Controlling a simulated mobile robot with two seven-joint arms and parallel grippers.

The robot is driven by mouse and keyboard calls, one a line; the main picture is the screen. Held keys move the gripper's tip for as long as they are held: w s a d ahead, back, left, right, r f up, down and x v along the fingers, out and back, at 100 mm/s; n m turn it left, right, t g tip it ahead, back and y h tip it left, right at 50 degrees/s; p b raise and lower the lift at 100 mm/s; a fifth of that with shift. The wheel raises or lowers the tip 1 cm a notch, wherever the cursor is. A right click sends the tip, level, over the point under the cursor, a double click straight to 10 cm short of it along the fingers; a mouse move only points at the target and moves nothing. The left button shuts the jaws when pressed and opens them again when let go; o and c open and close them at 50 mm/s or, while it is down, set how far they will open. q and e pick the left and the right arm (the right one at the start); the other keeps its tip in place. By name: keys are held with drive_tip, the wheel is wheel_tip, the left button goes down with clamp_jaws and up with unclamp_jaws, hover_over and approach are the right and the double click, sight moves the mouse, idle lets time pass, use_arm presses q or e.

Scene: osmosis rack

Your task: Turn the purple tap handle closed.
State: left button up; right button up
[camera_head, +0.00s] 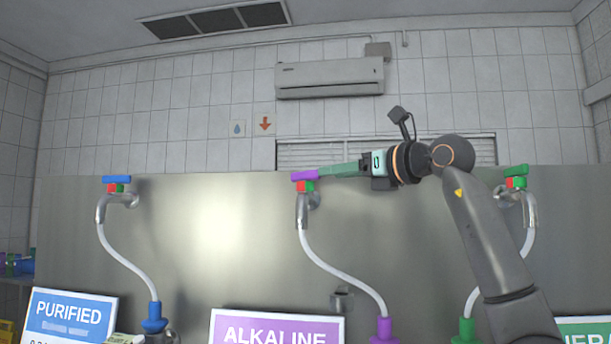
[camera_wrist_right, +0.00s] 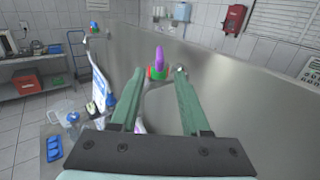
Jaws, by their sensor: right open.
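The purple tap handle (camera_head: 304,175) sits on top of the middle tap (camera_head: 303,205), above a red and green collar, and lies roughly level, lengthwise left to right. My right gripper (camera_head: 321,173) comes in from the right at the handle's height, with its green fingers pointing left at it. In the right wrist view the fingers (camera_wrist_right: 158,78) are spread apart, and the purple handle (camera_wrist_right: 159,60) shows in the gap at their tips, pointing away from the camera. I cannot tell whether a finger touches it. My left gripper is not in view.
A steel panel (camera_head: 200,235) stands behind the taps. White hoses and the purple ALKALINE sign (camera_head: 277,328) are below.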

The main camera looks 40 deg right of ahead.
sight(292, 177)
drive_tip(key=w+p, duration=0.2)
drive_tip(key=w, duration=0.6)
drive_tip(key=shift+a, duration=0.15)
drive_tip(key=shift+w, duration=0.7)
drive_tip(key=shift+c, duration=0.3)
clamp_jaws()
